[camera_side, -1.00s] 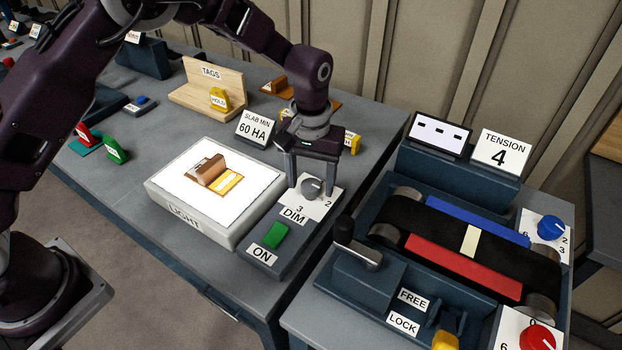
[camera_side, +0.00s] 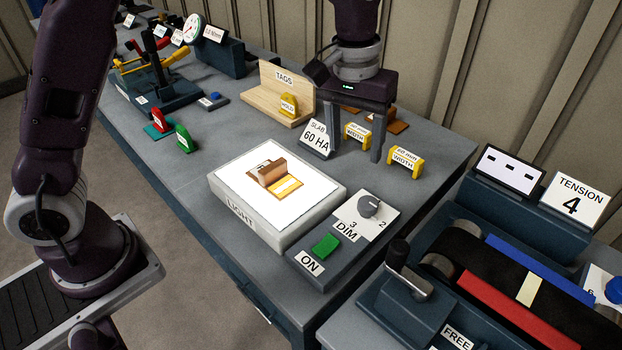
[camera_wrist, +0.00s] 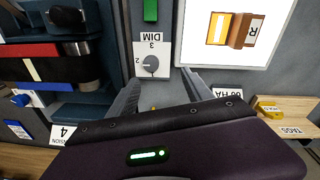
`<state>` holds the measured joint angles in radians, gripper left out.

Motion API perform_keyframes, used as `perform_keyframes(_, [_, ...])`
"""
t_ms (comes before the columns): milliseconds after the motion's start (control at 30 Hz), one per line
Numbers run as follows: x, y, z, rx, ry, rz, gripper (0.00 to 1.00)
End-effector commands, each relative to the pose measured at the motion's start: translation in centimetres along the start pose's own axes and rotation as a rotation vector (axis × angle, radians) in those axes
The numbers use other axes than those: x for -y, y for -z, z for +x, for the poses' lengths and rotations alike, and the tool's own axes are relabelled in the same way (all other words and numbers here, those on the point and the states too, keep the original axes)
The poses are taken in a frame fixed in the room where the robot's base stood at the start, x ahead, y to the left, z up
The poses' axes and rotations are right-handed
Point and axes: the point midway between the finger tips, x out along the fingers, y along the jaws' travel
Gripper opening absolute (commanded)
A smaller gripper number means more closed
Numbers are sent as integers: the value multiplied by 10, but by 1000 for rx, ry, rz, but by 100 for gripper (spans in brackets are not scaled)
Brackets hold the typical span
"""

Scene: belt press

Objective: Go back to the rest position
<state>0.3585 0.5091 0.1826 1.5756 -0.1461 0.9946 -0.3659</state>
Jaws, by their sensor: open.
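My gripper (camera_side: 355,145) is raised above the back part of the grey bench, jaws apart and nothing between them. In the wrist view its two fingers (camera_wrist: 162,82) are spread, with the dimmer knob showing beyond them. The grey dimmer knob (camera_side: 369,206) sits on the DIM panel, with the numbers 2 and 3 beside it; my gripper is clear of it. The green ON switch (camera_side: 325,243) is in front of the knob. The light box (camera_side: 228,197) glows white, with a brown and yellow piece (camera_side: 274,174) lying on it.
The SLAB 60 HA sign (camera_side: 316,138) and yellow WIDTH blocks (camera_side: 405,163) stand near my fingers. A wooden TAGS stand (camera_side: 284,92) is behind. The belt press (camera_side: 510,285) with its lever (camera_side: 400,262) is at right. The bench right of the WIDTH blocks is clear.

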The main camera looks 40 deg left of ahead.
Motion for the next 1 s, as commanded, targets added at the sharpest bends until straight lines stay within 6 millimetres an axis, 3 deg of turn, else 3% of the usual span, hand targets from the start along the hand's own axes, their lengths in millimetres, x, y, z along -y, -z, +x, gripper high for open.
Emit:
perform_keyframes(33, [20,-15,-37,-39,-33,10,59])
perform_keyframes(100, [49,-44,-77,-96,-65,43,59])
perform_keyframes(200, [88,-95,-115,-188,-86,99,59])
perform_keyframes(300, [121,-148,-128,-284,-77,157,59])
perform_keyframes(400, [143,-190,-124,-361,-48,204,59])
perform_keyframes(500, [156,-214,-115,-409,-19,234,59])
perform_keyframes(633, [162,-225,-108,-430,-3,248,59])
perform_keyframes(1000, [162,-225,-108,-429,-4,248,59])
